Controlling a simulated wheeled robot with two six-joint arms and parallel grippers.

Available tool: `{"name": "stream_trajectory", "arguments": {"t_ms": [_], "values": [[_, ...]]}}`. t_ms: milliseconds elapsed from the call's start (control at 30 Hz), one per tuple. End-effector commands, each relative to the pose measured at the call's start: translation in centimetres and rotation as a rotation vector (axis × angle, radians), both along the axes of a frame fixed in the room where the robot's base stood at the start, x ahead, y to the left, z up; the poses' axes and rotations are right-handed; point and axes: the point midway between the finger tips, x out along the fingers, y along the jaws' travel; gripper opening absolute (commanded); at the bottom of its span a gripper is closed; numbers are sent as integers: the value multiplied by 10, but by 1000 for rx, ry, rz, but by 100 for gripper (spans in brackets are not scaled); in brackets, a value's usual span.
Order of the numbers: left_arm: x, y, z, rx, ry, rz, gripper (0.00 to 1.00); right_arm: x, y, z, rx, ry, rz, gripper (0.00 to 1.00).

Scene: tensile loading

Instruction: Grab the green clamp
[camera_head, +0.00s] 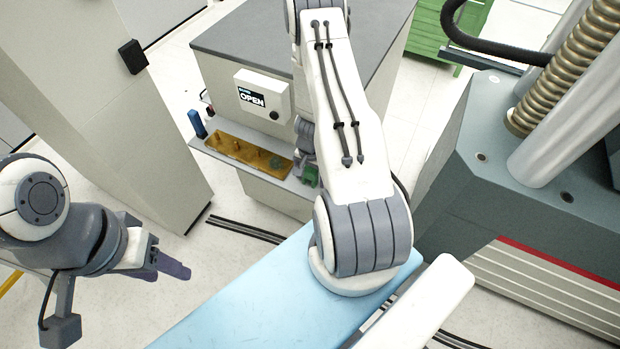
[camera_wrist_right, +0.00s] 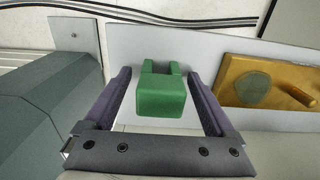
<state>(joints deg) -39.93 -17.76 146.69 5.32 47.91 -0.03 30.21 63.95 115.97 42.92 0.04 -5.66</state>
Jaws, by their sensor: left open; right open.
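The green clamp (camera_wrist_right: 162,92) lies on a light grey shelf (camera_wrist_right: 120,48) in the right wrist view. My right gripper (camera_wrist_right: 160,80) is open, with one purple finger on each side of the clamp and gaps between. In the head view the clamp (camera_head: 310,175) shows small at the shelf's right end, partly hidden by my right arm. The right gripper's fingers are hidden there. My left gripper (camera_head: 172,268) is at the lower left of the head view, open and empty, far from the clamp.
A brass plate with pegs (camera_head: 245,152) lies on the shelf beside the clamp; a blue object (camera_head: 197,124) stands at the shelf's left end. A large grey machine (camera_head: 500,190) stands at the right.

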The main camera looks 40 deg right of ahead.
Motion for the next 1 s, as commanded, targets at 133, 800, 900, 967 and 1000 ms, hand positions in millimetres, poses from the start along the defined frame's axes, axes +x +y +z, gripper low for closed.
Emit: {"name": "stream_trajectory", "arguments": {"t_ms": [133,800,900,967,1000], "values": [[0,0,1,0,0,0,50,0,0,1,0,0,0,82],[0,0,12,0,0,0,50,0,0,12,0,0,0,0],[0,0,21,0,0,1,50,0,0,22,0,0,-1,0],[0,0,29,0,0,1,50,0,0,29,0,0,-2,0],[0,0,34,0,0,1,50,0,0,34,0,0,-1,0]]}}
